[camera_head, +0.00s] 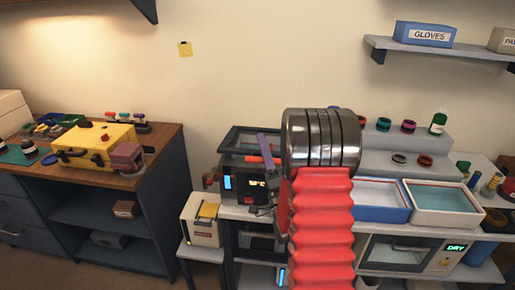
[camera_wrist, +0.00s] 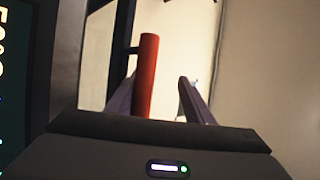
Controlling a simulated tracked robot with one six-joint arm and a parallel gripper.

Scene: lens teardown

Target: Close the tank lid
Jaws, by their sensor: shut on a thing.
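The tank (camera_head: 243,184) is a dark box with lit displays on the bench, left of my arm in the head view. Its dark-framed lid (camera_head: 232,141) stands raised and tilted above it, so the tank is open. A red bar handle (camera_head: 254,159) sits at the lid's front edge. In the wrist view, the red handle (camera_wrist: 148,75) stands between the fingers, close against the left one. My gripper (camera_wrist: 157,82) is shut on this handle.
A blue-rimmed tray (camera_head: 381,215) and a white tray (camera_head: 416,216) lie right of my arm. A drying oven (camera_head: 401,256) is below them. A yellow-topped box (camera_head: 204,222) stands lower left of the tank. A wooden bench with a yellow case (camera_head: 88,139) is at left.

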